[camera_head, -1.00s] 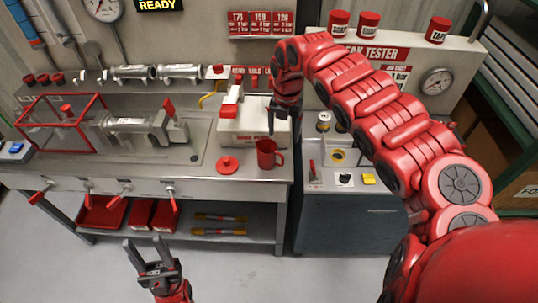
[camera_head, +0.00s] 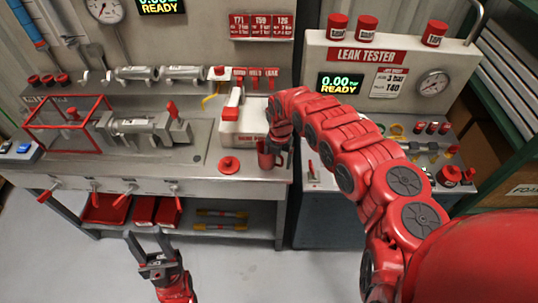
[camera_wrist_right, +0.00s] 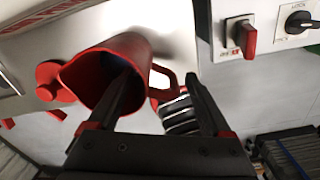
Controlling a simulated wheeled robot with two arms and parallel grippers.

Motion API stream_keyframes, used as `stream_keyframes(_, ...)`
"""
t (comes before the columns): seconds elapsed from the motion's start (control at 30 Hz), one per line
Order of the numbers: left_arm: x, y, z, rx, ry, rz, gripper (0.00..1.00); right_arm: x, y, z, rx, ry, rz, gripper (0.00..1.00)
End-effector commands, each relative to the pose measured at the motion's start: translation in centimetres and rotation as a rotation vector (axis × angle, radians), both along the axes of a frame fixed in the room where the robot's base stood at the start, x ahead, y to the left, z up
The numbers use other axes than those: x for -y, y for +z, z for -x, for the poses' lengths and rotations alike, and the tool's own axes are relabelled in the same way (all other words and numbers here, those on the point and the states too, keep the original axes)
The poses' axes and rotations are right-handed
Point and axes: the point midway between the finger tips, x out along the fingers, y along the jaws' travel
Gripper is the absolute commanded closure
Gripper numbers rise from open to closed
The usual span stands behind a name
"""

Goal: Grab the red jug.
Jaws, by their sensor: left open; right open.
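The red jug (camera_head: 264,157) stands upright near the right front corner of the steel workbench (camera_head: 236,189). My right gripper (camera_head: 279,158) is open at the jug and partly covers it in the head view. In the right wrist view the jug (camera_wrist_right: 88,75) shows its open mouth, with its handle (camera_wrist_right: 162,78) towards the right. One finger overlaps the mouth and the other lies to the right of the handle, so the handle shows between the fingers. I cannot tell whether they touch it. My left gripper (camera_head: 148,243) is open and empty in front of the bench.
A red lid (camera_head: 229,165) lies left of the jug, and a white box (camera_head: 240,125) stands behind. A red-framed cage (camera_head: 68,125) and a grey vice-like fixture (camera_head: 145,128) fill the bench's left. The leak tester (camera_head: 395,75) stands at the right.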

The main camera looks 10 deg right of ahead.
Motion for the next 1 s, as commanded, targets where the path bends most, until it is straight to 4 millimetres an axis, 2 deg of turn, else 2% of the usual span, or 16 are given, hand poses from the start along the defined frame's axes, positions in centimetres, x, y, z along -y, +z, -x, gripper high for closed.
stream_keyframes(0.13,0.01,0.35,0.00,0.000,0.000,0.000,0.50,0.01,-1.10,0.15,-0.004,-0.002,0.000,0.17)
stream_keyframes(0.4,-0.01,0.31,0.01,0.000,0.000,0.000,0.50,0.07,-1.29,0.11,-0.003,-0.002,0.002,0.17)
stream_keyframes(0.87,0.00,0.30,0.00,0.000,0.000,0.000,0.50,0.07,-1.28,0.11,-0.002,-0.002,0.001,1.00)
stream_keyframes(1.0,0.00,0.30,0.00,0.000,0.000,0.000,0.50,0.07,-1.28,0.11,-0.002,-0.002,0.001,1.00)
